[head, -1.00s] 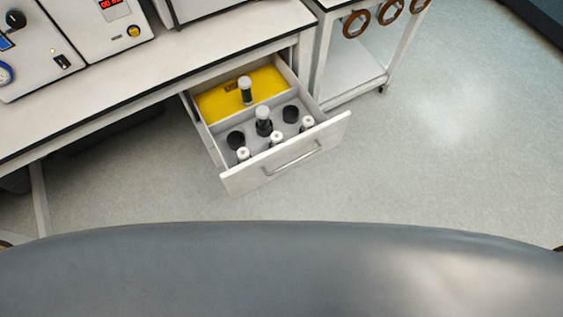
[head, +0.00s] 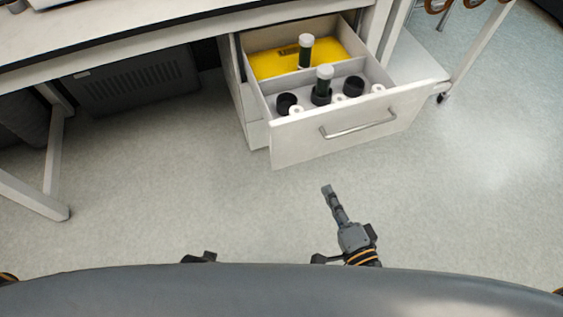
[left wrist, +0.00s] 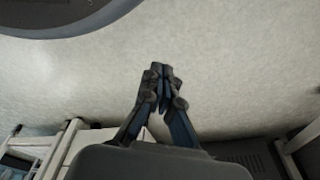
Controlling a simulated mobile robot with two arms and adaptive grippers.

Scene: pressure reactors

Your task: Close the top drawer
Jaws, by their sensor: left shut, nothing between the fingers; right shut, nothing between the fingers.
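The top drawer (head: 300,148) is pulled out from under the bench in the head view. Its white front carries a metal bar handle (head: 358,127). My left gripper (left wrist: 160,78) is shut and empty in the left wrist view, over floor. In the head view its fingers cannot be made out clearly.
The white bench top (head: 130,38) runs above the drawer. A white bench leg (head: 56,150) stands at the left, with a dark grey box (head: 135,82) under the bench. A white wheeled cart (head: 415,65) stands right of the drawer. The floor in front is clear.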

